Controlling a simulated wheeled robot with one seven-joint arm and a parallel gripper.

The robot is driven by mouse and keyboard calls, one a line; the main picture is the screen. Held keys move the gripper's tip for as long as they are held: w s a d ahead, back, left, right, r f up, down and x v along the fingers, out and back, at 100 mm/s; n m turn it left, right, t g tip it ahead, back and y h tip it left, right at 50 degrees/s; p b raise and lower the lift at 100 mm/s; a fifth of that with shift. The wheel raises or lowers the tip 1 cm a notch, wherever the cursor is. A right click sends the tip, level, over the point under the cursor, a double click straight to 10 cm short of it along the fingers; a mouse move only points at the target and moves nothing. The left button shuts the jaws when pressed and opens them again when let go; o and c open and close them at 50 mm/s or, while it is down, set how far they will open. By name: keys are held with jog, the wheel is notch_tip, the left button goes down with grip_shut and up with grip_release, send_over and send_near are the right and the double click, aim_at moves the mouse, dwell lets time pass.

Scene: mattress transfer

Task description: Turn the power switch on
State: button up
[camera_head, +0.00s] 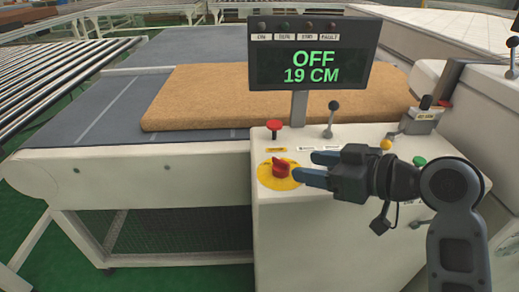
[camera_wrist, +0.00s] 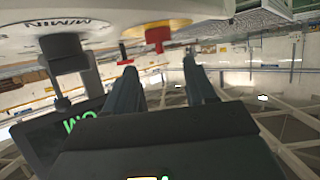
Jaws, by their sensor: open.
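The display (camera_head: 311,66) reads "OFF" and "19 CM".
A red mushroom button (camera_head: 273,126) and a silver lever (camera_head: 332,118) stand on the cabinet top. A yellow knob (camera_head: 386,145) and a green button (camera_head: 420,161) sit to the right. A tan mattress (camera_head: 200,97) lies on the grey conveyor (camera_head: 80,118) behind.

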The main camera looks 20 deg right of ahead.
aim_at(283, 161)
jog(key=shift+w+a+f, duration=0.1)
jog(key=shift+w+a, duration=0.25)
jog(key=shift+w, duration=0.35)
jog(key=x, duration=0.6)
jog(key=shift+w+a+f, duration=0.15)
jog(key=shift+w+a, duration=0.05)
jog(key=shift+w, duration=0.1)
jog(key=c, duration=0.9)
jog(key=shift+o, duration=0.2)
jog(key=shift+p, duration=0.35)
